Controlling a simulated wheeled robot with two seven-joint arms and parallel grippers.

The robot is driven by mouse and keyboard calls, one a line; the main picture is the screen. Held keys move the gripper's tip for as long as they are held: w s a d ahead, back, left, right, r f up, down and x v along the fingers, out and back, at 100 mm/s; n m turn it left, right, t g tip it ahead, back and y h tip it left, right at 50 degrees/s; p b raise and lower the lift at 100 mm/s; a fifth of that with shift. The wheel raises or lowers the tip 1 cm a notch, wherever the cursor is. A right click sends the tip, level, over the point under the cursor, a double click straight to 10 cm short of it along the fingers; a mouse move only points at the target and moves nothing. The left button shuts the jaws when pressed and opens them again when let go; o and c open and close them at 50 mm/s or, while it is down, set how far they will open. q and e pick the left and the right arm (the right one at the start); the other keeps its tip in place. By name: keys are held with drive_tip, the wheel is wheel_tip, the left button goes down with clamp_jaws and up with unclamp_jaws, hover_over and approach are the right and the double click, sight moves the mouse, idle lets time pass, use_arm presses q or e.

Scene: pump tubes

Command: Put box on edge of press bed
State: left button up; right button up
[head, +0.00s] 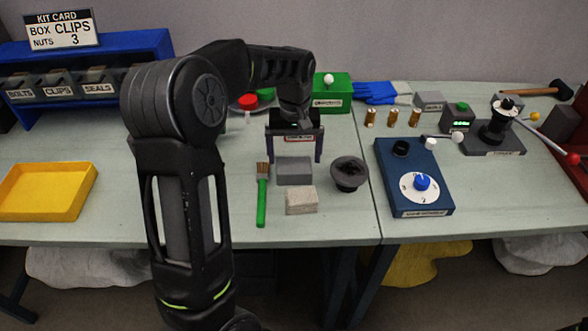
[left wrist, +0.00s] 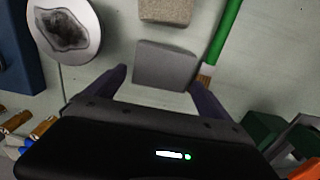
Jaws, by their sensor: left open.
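My left gripper (head: 294,158) is open above the table, its two fingers pointing down just behind a plain grey block (head: 295,171), the likeliest box. In the left wrist view the grey block (left wrist: 166,66) lies at and just beyond the fingertips (left wrist: 157,76), between them and nearer the right one. I see no grip on it, and cannot tell the height gap. The press (head: 497,122) stands at the right on a dark flat bed (head: 488,146), with a red-knobbed lever in front. The bed is far to the right of my left gripper. My right gripper is not in view.
A speckled block (head: 301,200), green-handled brush (head: 262,195) and dark round cup (head: 348,174) surround the grey block. A blue dial box (head: 414,178) lies between there and the press. A yellow tray (head: 48,192) is left. Brass cylinders (head: 393,118) and a green bin (head: 331,92) stand behind.

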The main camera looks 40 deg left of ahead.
sight(294, 161)
use_arm(q)
wheel_tip(294, 161, down, 4)
drive_tip(key=shift+s+r+p, duration=0.1)
drive_tip(key=shift+p, duration=0.2)
drive_tip(key=shift+c, duration=0.2)
drive_tip(key=c, duration=1.4)
wheel_tip(294, 161, up, 10)
drive_tip(key=shift+r+b, duration=0.1)
drive_tip(key=shift+b, duration=0.4)
